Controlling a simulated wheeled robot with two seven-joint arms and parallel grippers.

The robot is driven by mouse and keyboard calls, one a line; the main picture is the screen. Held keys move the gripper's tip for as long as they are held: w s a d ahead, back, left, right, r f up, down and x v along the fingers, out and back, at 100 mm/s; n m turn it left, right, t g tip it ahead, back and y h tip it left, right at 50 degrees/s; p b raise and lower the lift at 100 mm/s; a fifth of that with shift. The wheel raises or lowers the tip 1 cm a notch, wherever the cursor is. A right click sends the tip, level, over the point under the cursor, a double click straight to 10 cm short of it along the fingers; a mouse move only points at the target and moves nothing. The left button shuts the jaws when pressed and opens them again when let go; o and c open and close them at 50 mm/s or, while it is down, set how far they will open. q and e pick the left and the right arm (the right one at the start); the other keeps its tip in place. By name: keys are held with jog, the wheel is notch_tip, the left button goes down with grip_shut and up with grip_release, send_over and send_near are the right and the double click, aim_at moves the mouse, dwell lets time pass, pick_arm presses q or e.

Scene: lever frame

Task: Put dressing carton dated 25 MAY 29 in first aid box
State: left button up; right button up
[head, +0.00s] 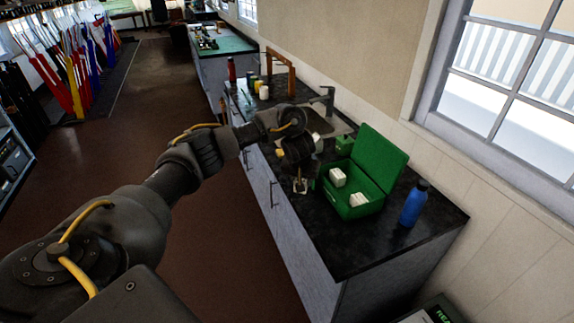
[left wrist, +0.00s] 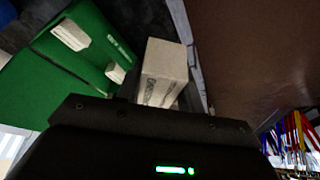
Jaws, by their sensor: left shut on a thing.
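The green first aid box (head: 352,212) stands open on the dark counter, its lid (head: 370,155) raised. White cartons (head: 338,177) (head: 358,199) sit inside it. My left gripper (head: 300,184) is over the counter's front edge, just left of the box. In the left wrist view it is shut on a pale dressing carton (left wrist: 164,70), whose printing is too small to read as a date. That view also shows the green box (left wrist: 70,65) to the left of the held carton, apart from it. My right gripper is not in view.
A blue bottle (head: 413,204) stands right of the box. Behind my gripper are a sink with a tap (head: 327,100) and several small containers (head: 258,86). The wall and window flank the counter's right side. Bare counter (head: 345,250) lies in front of the box.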

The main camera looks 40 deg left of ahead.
pick_arm(q)
jog(key=s+d+r+m+h, duration=0.2)
jog(key=s+d+r+m, duration=0.35)
jog(key=d, duration=0.35)
jog(key=s+d+r+m+h, duration=0.2)
jog(key=s+d+r+m, duration=0.2)
jog(key=s+d+m, duration=0.45)
jog(key=s+f+m+g+h+b, duration=0.1)
jog(key=s+f+b, duration=0.2)
jog(key=s+f, duration=0.15)
notch_tip(320, 180, down, 11)
jog(key=a+b, duration=0.1)
jog(key=b, duration=1)
jog(key=shift+s, duration=0.45)
